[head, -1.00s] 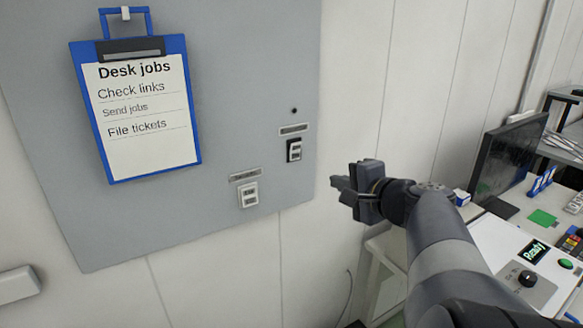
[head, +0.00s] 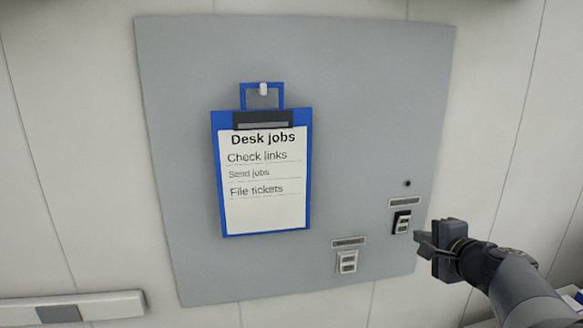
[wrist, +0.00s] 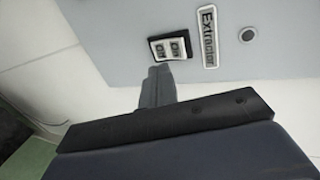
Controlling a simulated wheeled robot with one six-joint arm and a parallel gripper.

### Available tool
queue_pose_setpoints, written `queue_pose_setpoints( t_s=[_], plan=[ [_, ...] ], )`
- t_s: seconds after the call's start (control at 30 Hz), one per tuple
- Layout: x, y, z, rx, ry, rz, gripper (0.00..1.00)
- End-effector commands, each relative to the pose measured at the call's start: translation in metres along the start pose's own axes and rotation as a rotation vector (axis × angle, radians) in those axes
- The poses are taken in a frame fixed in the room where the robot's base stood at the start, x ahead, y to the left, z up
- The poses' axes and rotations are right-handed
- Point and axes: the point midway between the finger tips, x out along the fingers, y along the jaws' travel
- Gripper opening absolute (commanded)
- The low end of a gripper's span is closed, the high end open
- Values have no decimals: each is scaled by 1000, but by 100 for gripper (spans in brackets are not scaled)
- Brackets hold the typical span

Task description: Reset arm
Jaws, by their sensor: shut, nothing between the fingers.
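My gripper (head: 424,245) is at the lower right of the head view, with its fingers together and nothing held. Its tip is just right of and below the dark-framed rocker switch (head: 402,222); the head view does not make clear how far off it is. In the wrist view, the closed fingers (wrist: 157,85) point toward the same switch (wrist: 171,47), which has a label reading "Extractor" (wrist: 208,37) beside it.
A grey wall panel (head: 185,150) carries a blue clipboard (head: 265,185) headed "Desk jobs", hanging from a peg. A lighter switch (head: 347,262) sits lower on the panel. A pale rail or box (head: 100,305) is at the lower left. The space in front of the panel looks clear.

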Motion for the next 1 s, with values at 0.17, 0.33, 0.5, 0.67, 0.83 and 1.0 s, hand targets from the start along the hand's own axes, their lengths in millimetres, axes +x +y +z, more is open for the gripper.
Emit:
queue_pose_setpoints(
  t_s=[0.17,0.33,0.5,0.67,0.83,1.0],
  plan=[
    [-27,0,0,-2,3,2,0],
    [-40,0,0,0,1,3,0],
    [-41,-1,0,0,0,3,0],
    [-41,-1,0,0,-1,3,0],
    [-32,-1,0,0,-3,4,0],
    [-6,1,1,1,-5,4,0]
  ],
)
